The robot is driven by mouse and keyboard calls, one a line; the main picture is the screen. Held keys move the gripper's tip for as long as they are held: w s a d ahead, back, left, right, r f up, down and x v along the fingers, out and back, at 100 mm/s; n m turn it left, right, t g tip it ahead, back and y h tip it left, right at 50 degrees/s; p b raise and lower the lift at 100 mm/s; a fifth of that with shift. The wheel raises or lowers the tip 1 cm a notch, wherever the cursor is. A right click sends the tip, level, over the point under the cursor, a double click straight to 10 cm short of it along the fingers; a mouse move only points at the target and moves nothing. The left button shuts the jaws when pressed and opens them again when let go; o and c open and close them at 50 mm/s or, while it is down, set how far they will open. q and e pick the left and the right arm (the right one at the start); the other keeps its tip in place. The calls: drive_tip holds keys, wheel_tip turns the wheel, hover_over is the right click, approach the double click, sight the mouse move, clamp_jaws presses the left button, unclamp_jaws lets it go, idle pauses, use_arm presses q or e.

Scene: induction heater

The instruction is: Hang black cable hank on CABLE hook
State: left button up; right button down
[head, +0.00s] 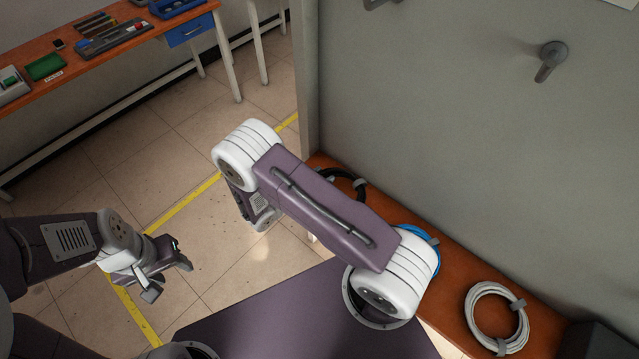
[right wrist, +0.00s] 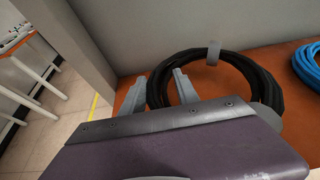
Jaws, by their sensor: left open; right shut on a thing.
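The black cable hank (head: 347,178) lies at the left end of an orange-brown bench against the grey wall, partly covered by my right arm in the head view. In the right wrist view the hank (right wrist: 238,62) is a black ring with grey ties. My right gripper (right wrist: 157,92) has one finger on each side of the ring's left part and is shut on it. In the head view that gripper is hidden behind my arm. A grey wall hook (head: 552,60) and part of another fitting (head: 380,4) show; no CABLE label is readable. My left gripper (head: 169,279) is open and empty over the floor.
A blue cable hank (head: 424,236) lies right of the black one, also in the right wrist view (right wrist: 309,62). A white cable hank (head: 470,318) lies further right on the bench (head: 548,338). A table (head: 110,62) with tools stands at the far left.

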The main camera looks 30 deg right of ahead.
wheel_tip(320, 180, down, 3)
drive_tip(key=shift+s+r, duration=0.1)
drive_tip(key=shift+f, duration=0.5)
drive_tip(key=c, duration=0.9)
unclamp_jaws()
